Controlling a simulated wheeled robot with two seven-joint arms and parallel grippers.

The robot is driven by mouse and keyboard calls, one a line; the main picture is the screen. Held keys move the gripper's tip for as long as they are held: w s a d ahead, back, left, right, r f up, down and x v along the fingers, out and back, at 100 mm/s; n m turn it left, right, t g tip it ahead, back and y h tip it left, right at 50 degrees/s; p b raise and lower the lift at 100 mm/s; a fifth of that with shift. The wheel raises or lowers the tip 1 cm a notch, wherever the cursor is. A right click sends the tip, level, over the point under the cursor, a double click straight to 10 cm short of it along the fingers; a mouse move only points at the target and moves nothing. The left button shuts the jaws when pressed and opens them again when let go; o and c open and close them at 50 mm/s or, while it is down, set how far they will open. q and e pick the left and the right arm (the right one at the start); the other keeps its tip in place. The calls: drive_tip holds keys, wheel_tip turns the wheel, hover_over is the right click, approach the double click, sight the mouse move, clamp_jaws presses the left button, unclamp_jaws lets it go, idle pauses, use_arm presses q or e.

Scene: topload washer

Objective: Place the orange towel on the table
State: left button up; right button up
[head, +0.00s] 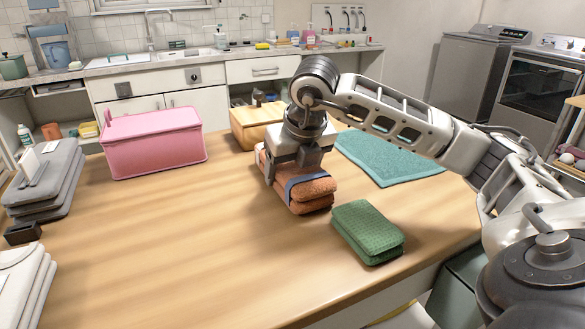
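The orange towel (309,188) is a folded bundle with a dark blue band, at the middle of the wooden table (190,240). It appears to rest on the tabletop. My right arm reaches in from the right, and its gripper (290,165) points down over the towel's back left part. One finger shows against the towel's left side. The other finger is mostly hidden, so I cannot tell whether the gripper is closed on the towel. My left gripper is not in view.
A green folded towel (367,232) lies just right of the orange one. A teal cloth (388,158) lies flat behind it. A pink box (153,143) and a wooden box (252,124) stand at the back. Grey folded pieces (50,180) lie at left. The table's front middle is clear.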

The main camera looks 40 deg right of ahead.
drive_tip(key=shift+f, duration=0.1)
drive_tip(key=o, duration=1)
drive_tip(key=shift+r, duration=0.35)
drive_tip(key=p+v, duration=0.1)
drive_tip(key=v, duration=0.9)
drive_tip(key=shift+s+r+p, duration=0.15)
drive_tip(key=shift+r+p, duration=0.1)
drive_tip(key=shift+p, duration=0.05)
drive_tip(key=shift+s+a+r, duration=0.1)
drive_tip(key=shift+s+r, duration=0.15)
drive_tip(key=shift+r, duration=0.25)
drive_tip(key=shift+f, duration=0.1)
